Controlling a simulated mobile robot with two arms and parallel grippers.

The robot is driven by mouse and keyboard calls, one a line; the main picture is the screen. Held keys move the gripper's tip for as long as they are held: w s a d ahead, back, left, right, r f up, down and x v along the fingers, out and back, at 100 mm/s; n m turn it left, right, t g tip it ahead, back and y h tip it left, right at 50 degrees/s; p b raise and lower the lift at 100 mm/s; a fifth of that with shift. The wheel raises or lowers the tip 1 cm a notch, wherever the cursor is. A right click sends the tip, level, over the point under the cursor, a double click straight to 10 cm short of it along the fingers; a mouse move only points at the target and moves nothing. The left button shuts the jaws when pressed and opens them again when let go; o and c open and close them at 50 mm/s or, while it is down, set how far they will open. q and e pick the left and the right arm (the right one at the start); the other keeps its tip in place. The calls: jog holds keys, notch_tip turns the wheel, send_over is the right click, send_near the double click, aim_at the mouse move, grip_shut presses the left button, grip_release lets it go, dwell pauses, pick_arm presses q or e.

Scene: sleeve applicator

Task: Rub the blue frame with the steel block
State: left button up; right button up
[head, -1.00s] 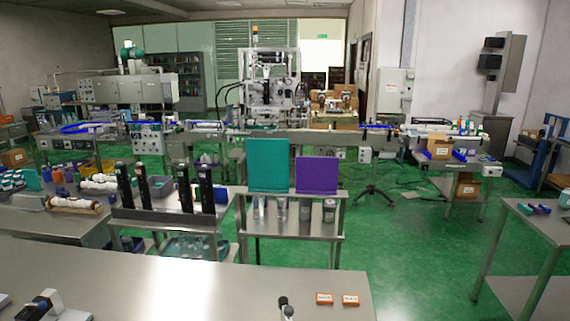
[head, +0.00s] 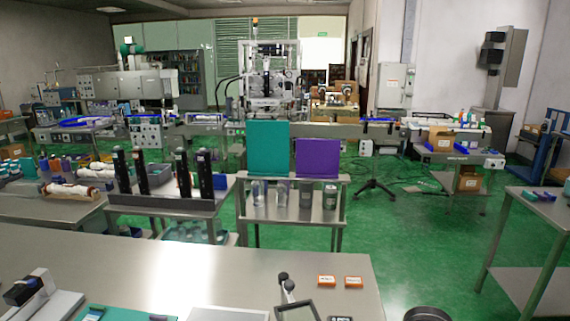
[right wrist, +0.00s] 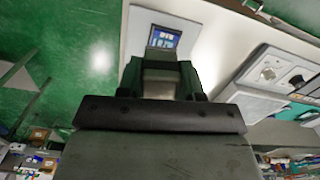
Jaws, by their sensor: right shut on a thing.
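In the right wrist view my right gripper (right wrist: 162,68) is shut on a small pale grey piece (right wrist: 160,85), which looks like the steel block; its dark fingers hide much of it. Beyond the fingertips, a small blue-edged frame (right wrist: 178,32) with light markings inside lies on a pale surface. The gripper covers part of the view just below the frame. I cannot tell whether block and frame touch; they look apart. I cannot make out the blue frame in the head view. My left gripper is not in view.
The table's middle is bare. A shelf with teal and purple panels stands beyond.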

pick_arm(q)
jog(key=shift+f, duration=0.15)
pick_arm(e)
jog(key=shift+s+r+m, duration=0.1)
jog(key=shift+s+m, duration=0.05)
jog(key=shift+m, duration=0.25)
dwell(0.4)
